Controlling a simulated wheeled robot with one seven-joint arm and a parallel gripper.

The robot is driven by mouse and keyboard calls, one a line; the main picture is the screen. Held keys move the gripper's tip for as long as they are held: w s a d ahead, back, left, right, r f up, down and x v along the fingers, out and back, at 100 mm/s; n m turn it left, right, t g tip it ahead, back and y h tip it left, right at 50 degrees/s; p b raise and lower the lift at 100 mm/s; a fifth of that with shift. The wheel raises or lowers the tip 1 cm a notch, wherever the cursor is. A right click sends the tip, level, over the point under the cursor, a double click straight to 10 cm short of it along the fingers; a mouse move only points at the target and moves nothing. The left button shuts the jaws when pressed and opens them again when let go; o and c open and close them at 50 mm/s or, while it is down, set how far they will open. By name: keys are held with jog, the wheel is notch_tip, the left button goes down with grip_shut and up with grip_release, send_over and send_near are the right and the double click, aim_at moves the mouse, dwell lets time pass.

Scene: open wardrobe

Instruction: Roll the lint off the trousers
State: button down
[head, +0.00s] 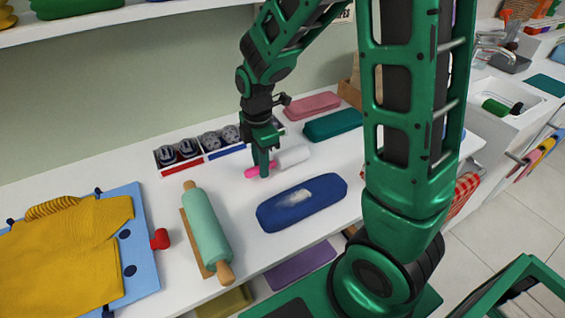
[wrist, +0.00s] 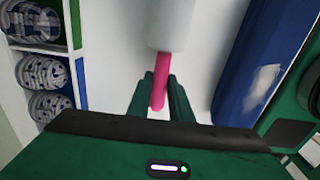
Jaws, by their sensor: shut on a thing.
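The lint roller has a pink handle (head: 252,172) and a white cylinder (head: 293,156). My gripper (head: 263,166) is shut on the pink handle, at or just above the white table. In the wrist view the handle (wrist: 161,78) stands between my fingers (wrist: 160,100), with the white cylinder (wrist: 171,24) beyond it. The trousers appear as a folded dark blue bundle (head: 301,203) in front of the roller, with a pale lint patch (head: 291,196) on top. The bundle also shows at the right of the wrist view (wrist: 262,65). The roller is apart from it.
A green rolling pin (head: 206,228) lies on a board to the left, near a blue board with a yellow garment (head: 65,245). Boxes of rolled items (head: 200,148) stand behind. Pink (head: 312,105) and teal (head: 333,124) bundles lie at the back right.

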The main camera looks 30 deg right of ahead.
jog(key=shift+r, duration=3)
